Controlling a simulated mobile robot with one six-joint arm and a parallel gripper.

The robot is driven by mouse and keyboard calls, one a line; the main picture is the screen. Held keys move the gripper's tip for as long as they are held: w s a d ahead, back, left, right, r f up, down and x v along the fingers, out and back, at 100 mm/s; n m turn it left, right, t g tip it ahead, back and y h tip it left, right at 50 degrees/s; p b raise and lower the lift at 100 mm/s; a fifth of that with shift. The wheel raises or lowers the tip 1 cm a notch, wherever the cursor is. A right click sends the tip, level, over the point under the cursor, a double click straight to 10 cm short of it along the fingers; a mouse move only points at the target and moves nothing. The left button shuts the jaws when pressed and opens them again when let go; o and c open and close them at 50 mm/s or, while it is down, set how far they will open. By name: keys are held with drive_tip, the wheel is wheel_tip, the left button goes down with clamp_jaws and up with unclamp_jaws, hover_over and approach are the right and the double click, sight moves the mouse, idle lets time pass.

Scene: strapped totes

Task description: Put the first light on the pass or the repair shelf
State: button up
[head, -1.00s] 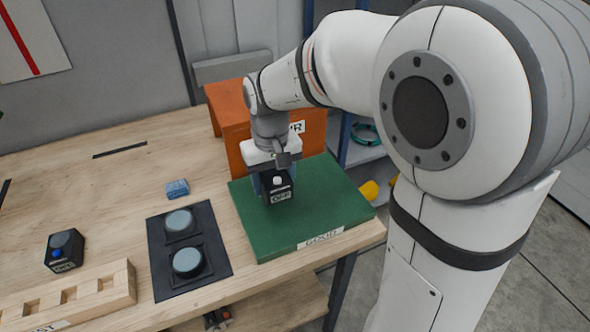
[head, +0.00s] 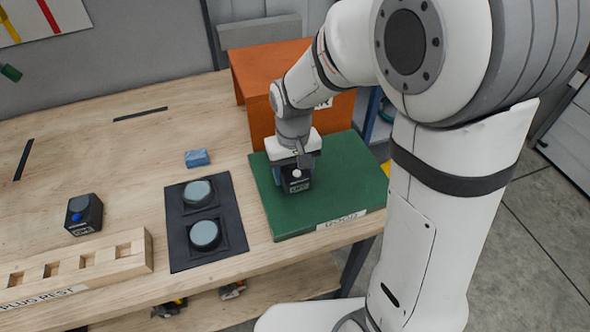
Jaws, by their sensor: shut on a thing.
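My gripper (head: 294,172) is shut on a small black light (head: 298,183) with a pale knob and a white label. The light is upright at the green board (head: 335,205) marked GOOD; I cannot tell whether it rests on it or hangs just above. A second black light (head: 84,214) with a blue knob stands at the left of the bench, apart from my gripper. The orange shelf (head: 268,68) stands behind the green board, its label partly hidden by my arm.
A black mat (head: 180,255) with two round grey-blue pads lies left of the green board. A wooden rest (head: 135,258) labelled PLUG REST lies at the front left. A small blue block (head: 196,158) lies behind the mat. The bench's back left is mostly clear.

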drive_tip(key=shift+f, duration=0.15)
drive_tip(key=o, duration=1.3)
